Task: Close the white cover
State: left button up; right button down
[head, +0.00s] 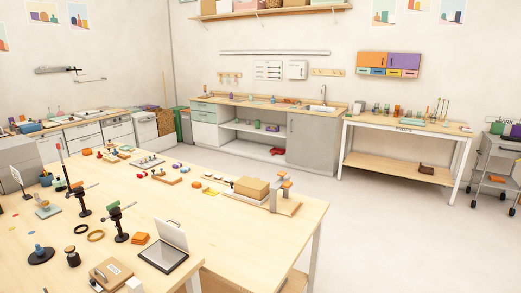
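The panel lies near the front edge of the wooden table (225,228), in the lower middle of the head view. The cover leans a little to the right. Neither of my grippers is in view.
An orange block (140,239) lies left of the cover, and a wooden board (111,272) lies at the front left. Dark stands (121,225) and rings are farther left. A clamp-like fixture (281,194) holds the right rear. The table right of the cover is clear.

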aim_at(176, 237)
jog(key=u, duration=0.65)
jog(key=i+l+u, duration=0.15)
jog(key=l+u, duration=0.25)
jog(key=i+l+u, duration=0.1)
jog(key=l+u, duration=1.2)
jog(key=l, duration=0.15)
jog(key=k+l, duration=0.1)
jog(key=l, duration=0.4)
jog(key=k+l, duration=0.1)
jog(key=l, duration=0.4)
jog(key=k+l+u, duration=0.1)
jog(key=l, duration=0.4)
jog(key=k+l, duration=0.1)
jog(key=l, duration=0.4)
jog(key=j+u, duration=0.4)
jog(key=i, duration=0.05)
